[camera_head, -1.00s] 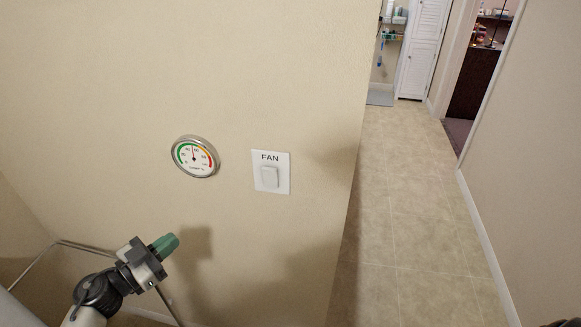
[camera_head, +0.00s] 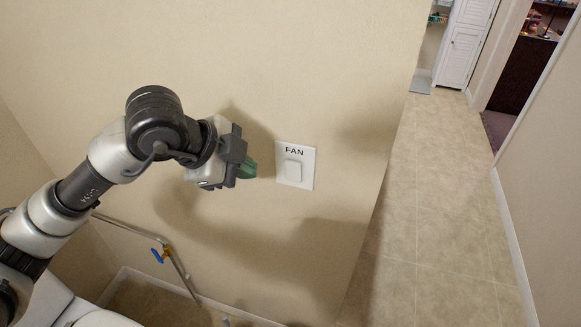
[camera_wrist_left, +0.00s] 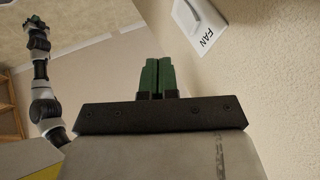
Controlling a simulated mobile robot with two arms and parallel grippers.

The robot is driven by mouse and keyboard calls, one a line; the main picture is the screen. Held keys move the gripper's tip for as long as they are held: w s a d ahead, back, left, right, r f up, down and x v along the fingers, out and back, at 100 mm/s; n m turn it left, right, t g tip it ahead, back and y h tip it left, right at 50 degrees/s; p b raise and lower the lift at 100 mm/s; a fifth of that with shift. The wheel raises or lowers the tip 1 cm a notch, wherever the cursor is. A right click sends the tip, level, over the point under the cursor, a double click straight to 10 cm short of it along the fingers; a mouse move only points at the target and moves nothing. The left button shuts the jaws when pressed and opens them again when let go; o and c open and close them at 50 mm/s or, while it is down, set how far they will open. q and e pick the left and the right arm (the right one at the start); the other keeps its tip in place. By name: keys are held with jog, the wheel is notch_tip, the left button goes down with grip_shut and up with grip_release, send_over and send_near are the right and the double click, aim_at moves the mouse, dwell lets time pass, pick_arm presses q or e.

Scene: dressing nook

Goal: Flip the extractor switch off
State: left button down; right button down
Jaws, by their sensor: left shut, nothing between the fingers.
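The extractor switch is a white wall plate (camera_head: 295,182) marked FAN with a square rocker (camera_head: 293,171), on the beige wall. Whether the rocker is on or off I cannot tell. My left gripper (camera_head: 248,168) is just left of the plate at about the rocker's height, with green fingertips shut and empty, apart from the rocker. In the left wrist view the closed green fingers (camera_wrist_left: 157,78) point up, and part of the FAN plate (camera_wrist_left: 201,24) shows at upper right, beyond and to the right of the tips. My right gripper is not seen in the head view.
The wall ends in a corner right of the switch, and a tiled hallway floor (camera_head: 440,210) lies beyond it. A metal rail (camera_head: 130,231) with a blue lever (camera_head: 157,256) runs low on the left, below my left arm. A white louvred door (camera_head: 463,48) stands far back.

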pick_arm(q)
jog(key=p, duration=0.5)
send_near(298, 179)
notch_tip(298, 179, down, 3)
jog(key=d, duration=0.2)
jog(key=shift+w+d+f+p, duration=0.1)
jog(key=shift+w+p, duration=0.1)
jog(key=shift+w, duration=0.2)
jog(key=shift+w+d+f+p, duration=0.1)
jog(key=shift+w+p, duration=0.05)
jog(key=shift+w, duration=0.25)
